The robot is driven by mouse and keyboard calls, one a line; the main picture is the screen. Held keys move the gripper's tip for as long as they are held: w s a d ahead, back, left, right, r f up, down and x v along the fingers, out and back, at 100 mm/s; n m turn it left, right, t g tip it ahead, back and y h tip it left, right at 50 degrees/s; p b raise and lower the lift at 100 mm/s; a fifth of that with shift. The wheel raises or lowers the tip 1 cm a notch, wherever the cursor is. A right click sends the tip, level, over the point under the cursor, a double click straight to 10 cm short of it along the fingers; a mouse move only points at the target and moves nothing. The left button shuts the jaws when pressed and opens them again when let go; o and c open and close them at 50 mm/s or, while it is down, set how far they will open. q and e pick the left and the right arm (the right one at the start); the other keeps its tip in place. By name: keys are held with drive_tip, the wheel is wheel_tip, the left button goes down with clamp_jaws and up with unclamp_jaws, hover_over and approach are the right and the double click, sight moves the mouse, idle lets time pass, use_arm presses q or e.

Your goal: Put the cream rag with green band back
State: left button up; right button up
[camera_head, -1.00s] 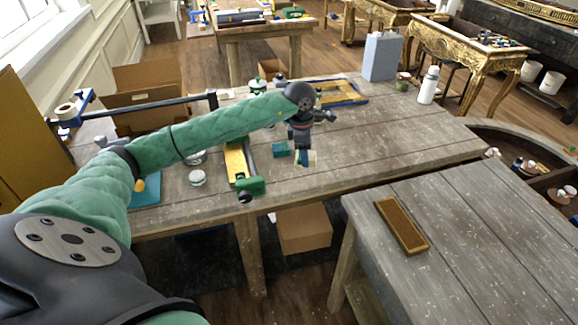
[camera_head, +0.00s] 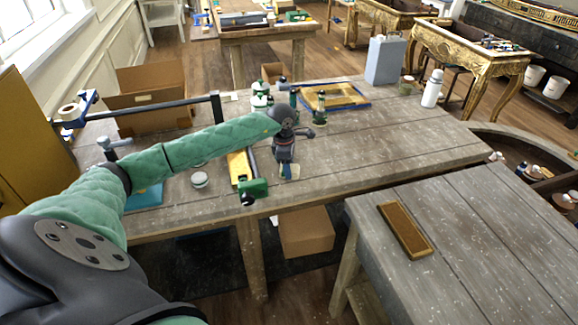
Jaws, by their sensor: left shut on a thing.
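My left gripper (camera_head: 286,168) hangs over the middle of the grey wooden workbench (camera_head: 380,145), pointing down. It is shut on a small cream cloth, the cream rag (camera_head: 292,173), of which only a little shows beside the fingers. Its green band cannot be made out clearly. I cannot tell whether the rag touches the bench top. My right gripper is not in view.
A yellow level-like bar (camera_head: 238,168) and a green-headed tool (camera_head: 252,189) lie just left of the gripper. Green jars (camera_head: 320,105) and a blue-edged tray (camera_head: 345,95) stand behind. A white bottle (camera_head: 432,88) is at right. The bench's right part is clear.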

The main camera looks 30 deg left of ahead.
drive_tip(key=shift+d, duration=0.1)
use_arm(q)
drive_tip(key=o, duration=0.9)
drive_tip(key=shift+o, duration=0.2)
drive_tip(key=shift+r, duration=0.1)
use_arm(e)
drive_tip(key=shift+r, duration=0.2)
